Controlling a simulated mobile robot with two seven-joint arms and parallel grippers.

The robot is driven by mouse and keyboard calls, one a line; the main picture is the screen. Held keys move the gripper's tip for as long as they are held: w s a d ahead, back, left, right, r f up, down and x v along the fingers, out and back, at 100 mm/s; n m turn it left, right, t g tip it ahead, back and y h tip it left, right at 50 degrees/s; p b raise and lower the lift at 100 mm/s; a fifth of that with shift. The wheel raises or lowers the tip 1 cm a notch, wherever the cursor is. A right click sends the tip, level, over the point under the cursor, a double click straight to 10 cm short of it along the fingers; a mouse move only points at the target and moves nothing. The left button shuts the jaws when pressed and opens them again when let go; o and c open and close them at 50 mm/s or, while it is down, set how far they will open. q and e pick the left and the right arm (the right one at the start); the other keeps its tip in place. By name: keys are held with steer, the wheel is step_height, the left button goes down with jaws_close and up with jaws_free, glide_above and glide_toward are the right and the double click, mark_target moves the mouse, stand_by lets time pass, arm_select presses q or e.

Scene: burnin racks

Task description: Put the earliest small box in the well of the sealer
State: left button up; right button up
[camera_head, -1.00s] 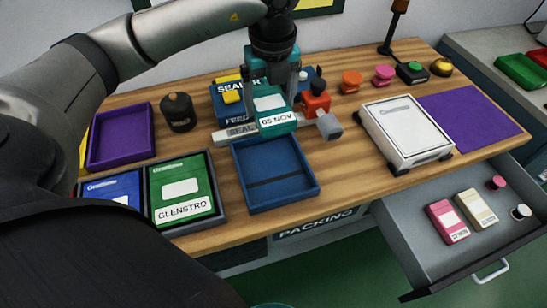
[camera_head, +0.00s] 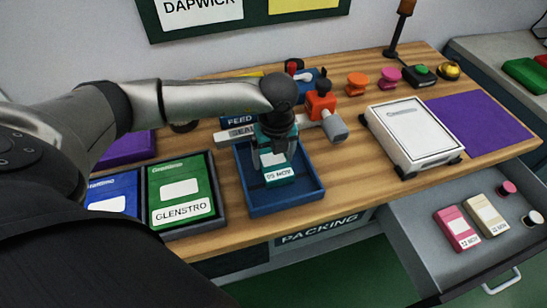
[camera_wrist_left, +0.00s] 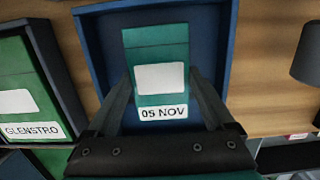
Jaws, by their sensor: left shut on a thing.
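A teal small box (camera_head: 279,175) labelled 05 NOV is held in my left gripper (camera_head: 273,158), inside the outline of a blue open tray (camera_head: 309,190). In the left wrist view the box (camera_wrist_left: 160,48) lies between the two fingers, and the tray's blue wall (camera_wrist_left: 84,40) frames it. I cannot tell whether the box touches the tray floor. Plates reading FEED (camera_head: 239,121) and SEAL (camera_head: 237,133) stand behind the tray, partly covered by my arm. A pink small box (camera_head: 457,230) and a cream small box (camera_head: 486,221) lie in the open drawer; their dates are hard to read.
Green (camera_head: 181,187) and blue (camera_head: 114,193) packs sit in dark trays left of the blue tray. An orange-red device with a grey knob (camera_head: 321,105) stands behind it on the right. A white-topped device (camera_head: 414,133) and a purple mat (camera_head: 475,125) are further right. The drawer (camera_head: 420,232) sticks out.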

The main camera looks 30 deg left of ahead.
mark_target(275, 164)
arm_select(q)
steer(key=shift+f, duration=0.1)
steer(key=shift+f, duration=0.15)
steer(key=o, duration=1.2)
steer(key=shift+r, duration=0.25)
steer(key=r, duration=0.4)
steer(key=r+p, duration=0.1)
steer(key=r, duration=0.3)
steer(key=s+d+r+p, duration=0.1)
steer(key=r, duration=0.2)
steer(key=shift+r, duration=0.4)
